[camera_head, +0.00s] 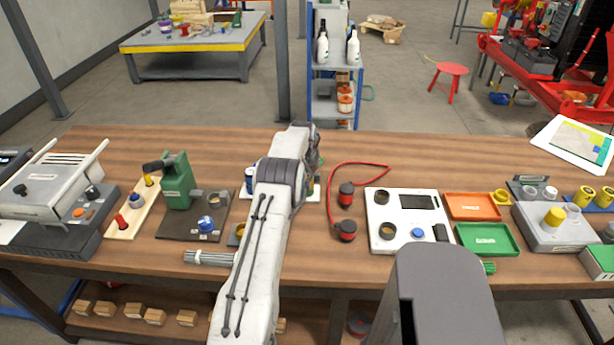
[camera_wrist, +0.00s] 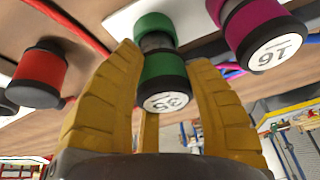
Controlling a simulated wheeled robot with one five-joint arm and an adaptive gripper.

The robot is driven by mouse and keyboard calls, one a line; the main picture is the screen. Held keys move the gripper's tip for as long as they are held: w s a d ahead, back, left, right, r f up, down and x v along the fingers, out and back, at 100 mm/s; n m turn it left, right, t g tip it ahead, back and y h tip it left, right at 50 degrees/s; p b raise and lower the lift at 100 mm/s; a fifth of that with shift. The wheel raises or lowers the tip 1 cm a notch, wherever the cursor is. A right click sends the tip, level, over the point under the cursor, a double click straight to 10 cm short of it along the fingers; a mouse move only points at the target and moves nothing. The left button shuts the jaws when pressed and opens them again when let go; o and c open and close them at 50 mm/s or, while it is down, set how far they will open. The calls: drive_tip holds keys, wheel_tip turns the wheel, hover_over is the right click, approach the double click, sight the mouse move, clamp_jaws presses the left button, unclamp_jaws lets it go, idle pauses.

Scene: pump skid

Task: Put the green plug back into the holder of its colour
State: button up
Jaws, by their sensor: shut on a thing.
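The green plug (camera_wrist: 163,72), a short dark-ended cylinder marked 35, is between the yellow fingers of my gripper (camera_wrist: 164,56) in the wrist view. My gripper is shut on it. The green ring-shaped holder (camera_wrist: 154,24) is right beyond the plug's far end, roughly in line with it. A grey neck shows between the green band and the ring; I cannot tell whether the neck is inside the ring. In the head view my arm hides the plug and fingers; a white board (camera_head: 247,190) shows partly behind the arm.
A magenta plug marked 16 (camera_wrist: 262,34) is close to the right finger in the wrist view. A red-banded plug (camera_wrist: 40,70) is to the left, near a red cable. In the head view, a white panel (camera_head: 379,211) and orange (camera_head: 473,195) and green (camera_head: 461,236) trays stand right of my arm.

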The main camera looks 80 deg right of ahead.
drive_tip(key=shift+f+b, duration=0.35)
drive_tip(key=shift+f, duration=0.15)
drive_tip(key=o, duration=1.3)
drive_tip(key=shift+o, duration=0.2)
drive_tip(key=shift+r, duration=0.15)
drive_tip(key=v, duration=1.1)
drive_tip(key=shift+a+r, duration=0.2)
drive_tip(key=shift+r, duration=0.1)
drive_tip(key=shift+a, duration=0.1)
